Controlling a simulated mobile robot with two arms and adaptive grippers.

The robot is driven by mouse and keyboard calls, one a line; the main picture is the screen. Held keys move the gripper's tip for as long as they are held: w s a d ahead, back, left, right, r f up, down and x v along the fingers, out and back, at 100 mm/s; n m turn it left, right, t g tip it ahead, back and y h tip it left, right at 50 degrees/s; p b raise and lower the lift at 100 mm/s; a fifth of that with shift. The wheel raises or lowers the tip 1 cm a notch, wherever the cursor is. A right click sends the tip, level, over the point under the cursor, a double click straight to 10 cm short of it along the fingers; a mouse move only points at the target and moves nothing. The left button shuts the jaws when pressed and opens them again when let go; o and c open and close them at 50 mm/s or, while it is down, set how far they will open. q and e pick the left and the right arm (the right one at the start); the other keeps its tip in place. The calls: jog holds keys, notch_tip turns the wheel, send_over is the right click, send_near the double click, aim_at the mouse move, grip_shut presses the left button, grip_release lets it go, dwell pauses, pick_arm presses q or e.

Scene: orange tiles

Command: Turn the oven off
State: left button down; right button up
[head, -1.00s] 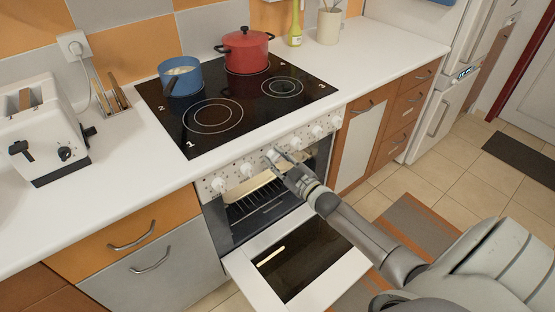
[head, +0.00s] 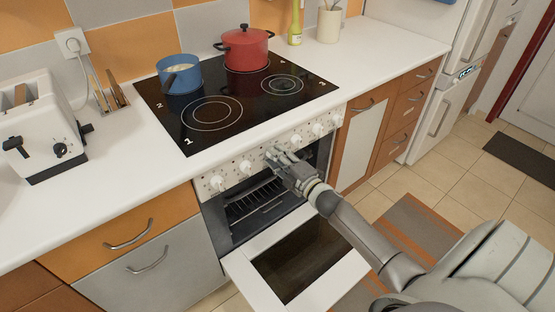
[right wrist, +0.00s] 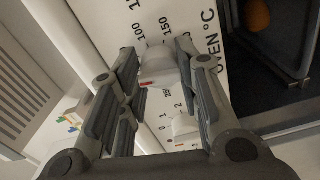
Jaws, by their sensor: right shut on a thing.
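The oven (head: 262,205) stands below the black cooktop, with its door (head: 241,271) folded down open and its inside dark. Its white control panel (head: 205,187) carries a row of white knobs. My right gripper (head: 274,156) is at the middle of this panel, shut on the oven knob and hiding most of it. In the right wrist view the oven knob (right wrist: 158,62) sits between the fingers (right wrist: 160,75), beside the print "OVEN °C" and the marks 100 and 150. A red mark shows on the knob's lower edge. My left gripper is not in view.
A blue pot (head: 180,76) and a red lidded pot (head: 246,50) stand on the cooktop (head: 237,110). A white toaster (head: 40,140) is on the counter at left. The open door juts out below my right arm. Another knob (right wrist: 184,128) is close to the gripper.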

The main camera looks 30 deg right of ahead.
jog(key=shift+f+n, duration=0.1)
jog(key=shift+n, duration=0.8)
jog(key=o, duration=1)
jog(key=shift+o, duration=0.2)
jog(key=s+d, duration=0.1)
jog(key=s, duration=1.1)
